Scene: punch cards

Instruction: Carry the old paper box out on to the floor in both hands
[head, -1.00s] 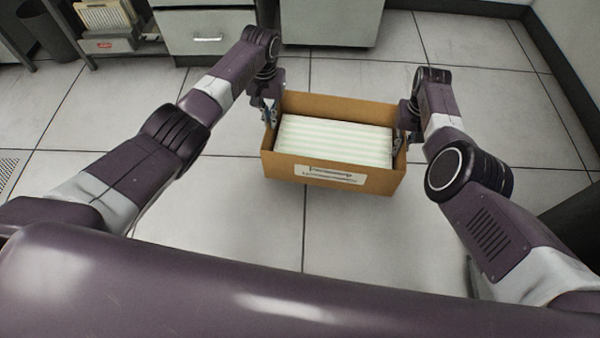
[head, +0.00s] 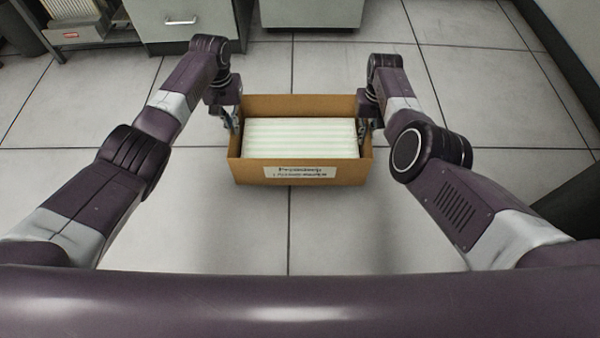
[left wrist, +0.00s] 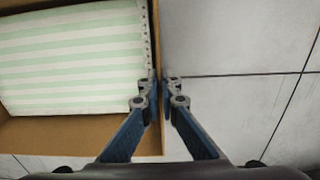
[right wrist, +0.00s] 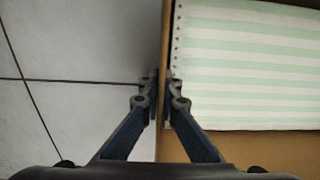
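The old paper box (head: 247,172) is an open brown cardboard box with a white label on its near side. Green-and-white striped paper (head: 300,138) fills much of it. My left gripper (head: 235,125) is shut on the box's left wall; in the left wrist view its fingers (left wrist: 159,92) pinch the wall from both sides. My right gripper (head: 364,128) is shut on the right wall; the right wrist view shows its fingers (right wrist: 161,92) on either side of that wall. The box looks level between both arms. Its height above the floor is hard to judge.
Grey tiled floor (head: 390,220) lies open around the box. A grey cabinet (head: 185,20) stands at the back left, and another pale cabinet (head: 312,12) at the back middle. A dark object (head: 570,205) stands at the right edge, by the wall.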

